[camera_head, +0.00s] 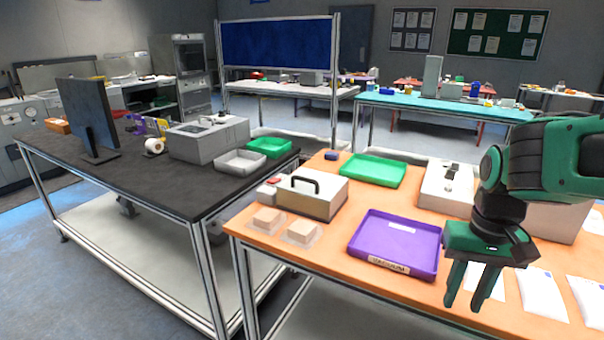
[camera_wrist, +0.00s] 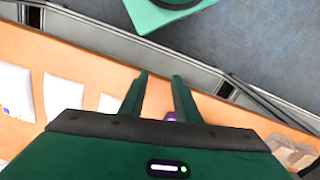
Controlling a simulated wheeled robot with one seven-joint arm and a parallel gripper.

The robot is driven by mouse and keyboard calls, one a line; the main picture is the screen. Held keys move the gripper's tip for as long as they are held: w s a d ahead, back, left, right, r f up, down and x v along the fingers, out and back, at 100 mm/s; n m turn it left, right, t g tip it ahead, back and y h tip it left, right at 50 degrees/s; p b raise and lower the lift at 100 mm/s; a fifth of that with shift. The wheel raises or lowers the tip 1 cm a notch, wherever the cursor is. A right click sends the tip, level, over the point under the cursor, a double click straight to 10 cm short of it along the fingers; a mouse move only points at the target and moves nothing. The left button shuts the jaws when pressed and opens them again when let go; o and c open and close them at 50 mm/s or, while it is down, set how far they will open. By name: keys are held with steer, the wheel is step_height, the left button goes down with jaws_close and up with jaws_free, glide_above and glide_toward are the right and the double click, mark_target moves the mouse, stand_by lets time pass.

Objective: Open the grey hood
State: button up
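A light grey box-shaped hood with a black arched handle (camera_head: 312,196) stands on the orange table, left of the purple tray. It looks closed, and its inside is hidden. My gripper (camera_head: 463,303) is at the right, near the table's front edge, pointing down. Its two fingers are apart with nothing held. The gripper also shows in the wrist view (camera_wrist: 160,75), with a gap between the fingers. The hood is some way left of the gripper, beyond the purple tray, and I cannot make it out in the wrist view.
The purple tray (camera_head: 394,246) lies between hood and gripper. A green tray (camera_head: 365,170) and a white device (camera_head: 446,190) are behind. Small clear packs (camera_head: 300,233) sit before the hood; white packets (camera_head: 541,293) lie right. A grey machine (camera_head: 208,139) stands on the black table.

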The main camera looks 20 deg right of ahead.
steer(key=w+r+n, duration=0.1)
steer(key=w+r, duration=0.1)
steer(key=shift+w+r+t, duration=0.25)
steer(key=shift+r+t, duration=0.05)
steer(key=w+a+r+n+t, duration=0.1)
steer(key=w+r+n, duration=0.2)
steer(key=w, duration=0.5)
steer(key=w+a+r+n+t, duration=0.1)
steer(key=w+a+r+n, duration=0.15)
steer(key=w, duration=0.45)
steer(key=n+t+y, duration=0.2)
steer(key=n, duration=0.7)
glide_toward(307, 179)
steer(key=shift+h, duration=0.3)
steer(key=x, duration=0.5)
steer(key=a+x, duration=0.1)
steer(key=x, duration=0.2)
steer(key=shift+w+r, duration=0.2)
steer(key=shift+w, duration=0.05)
steer(key=shift+d, duration=0.1)
jaws_close()
steer(key=shift+d, duration=0.2)
steer(key=shift+a+r, duration=0.1)
steer(key=shift+a, duration=0.05)
